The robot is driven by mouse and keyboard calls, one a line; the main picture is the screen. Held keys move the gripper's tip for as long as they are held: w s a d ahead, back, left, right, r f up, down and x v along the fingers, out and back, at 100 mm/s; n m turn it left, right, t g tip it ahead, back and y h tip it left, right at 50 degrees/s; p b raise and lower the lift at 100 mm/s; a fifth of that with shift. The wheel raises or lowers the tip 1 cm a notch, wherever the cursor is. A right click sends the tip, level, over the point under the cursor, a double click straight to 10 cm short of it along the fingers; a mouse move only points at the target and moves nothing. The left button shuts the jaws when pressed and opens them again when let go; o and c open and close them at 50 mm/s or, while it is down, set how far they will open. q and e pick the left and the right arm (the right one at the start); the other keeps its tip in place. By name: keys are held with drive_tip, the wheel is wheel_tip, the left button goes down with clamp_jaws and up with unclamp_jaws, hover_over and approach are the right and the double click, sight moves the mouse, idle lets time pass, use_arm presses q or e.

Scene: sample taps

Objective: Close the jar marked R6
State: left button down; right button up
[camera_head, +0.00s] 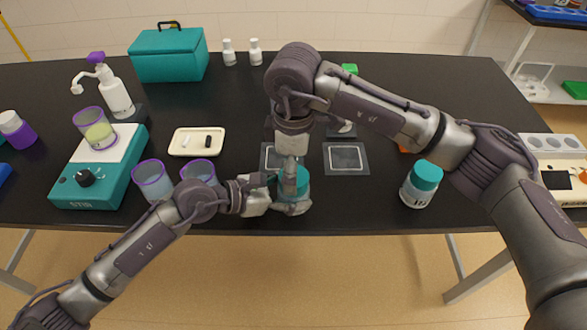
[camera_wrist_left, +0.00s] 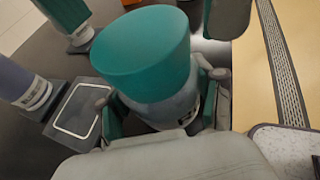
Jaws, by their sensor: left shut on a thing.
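A jar with a teal lid (camera_head: 304,184) stands near the front edge of the table, largely covered by my arms. It also shows in the left wrist view, with its wide teal lid (camera_wrist_left: 142,45) on top and a bluish body (camera_wrist_left: 165,108) below. My left gripper (camera_head: 268,190) is shut on the jar's body from the left. My right gripper (camera_head: 291,182) reaches down from above at the jar; its fingers overlap the lid in the head view, and whether they touch it is unclear. A second teal-lidded jar (camera_head: 422,183) stands at the right. I cannot read either label.
A stirrer (camera_head: 98,170), a white tray (camera_head: 197,142) and a teal box (camera_head: 169,55) lie further left and back. A dark mat (camera_head: 346,158) lies right of the held jar.

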use_arm(q)
drive_tip(key=shift+f, duration=0.1)
use_arm(e)
drive_tip(key=shift+r, duration=1.75)
